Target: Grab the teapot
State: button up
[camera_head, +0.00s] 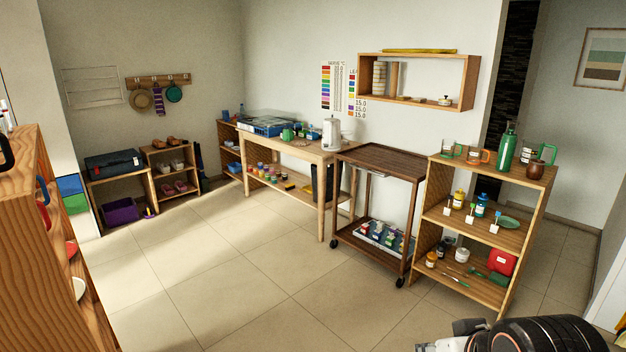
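No teapot can be told for sure. A tall white kettle or jug (331,134) stands upright at the right end of the light wood table (306,153). A small pale lidded pot (445,101), too small to identify, sits in the wall shelf (468,85). A green vessel (287,134) stands on the table, its shape unclear. Part of my arm, dark and rounded, shows at the bottom right corner, with grey parts beside it that may belong to my gripper. Its fingers cannot be made out. It is far from all these vessels.
A dark wood cart (378,160) stands in front of the wall shelf. Right of it, an open shelf (480,237) holds mugs, a green bottle (505,147) and a brown cup (536,169). A wooden unit (35,230) stands at the near left. The tiled floor between is clear.

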aim_at(287, 134)
jog(key=i, duration=2.65)
jog(key=i+u, duration=0.1)
jog(key=i, duration=0.4)
jog(key=i+l+u, duration=0.1)
jog(key=i, duration=0.4)
jog(key=i+l+u, duration=0.15)
jog(key=i, duration=0.4)
jog(key=i+l+u, duration=0.1)
jog(key=i, duration=0.4)
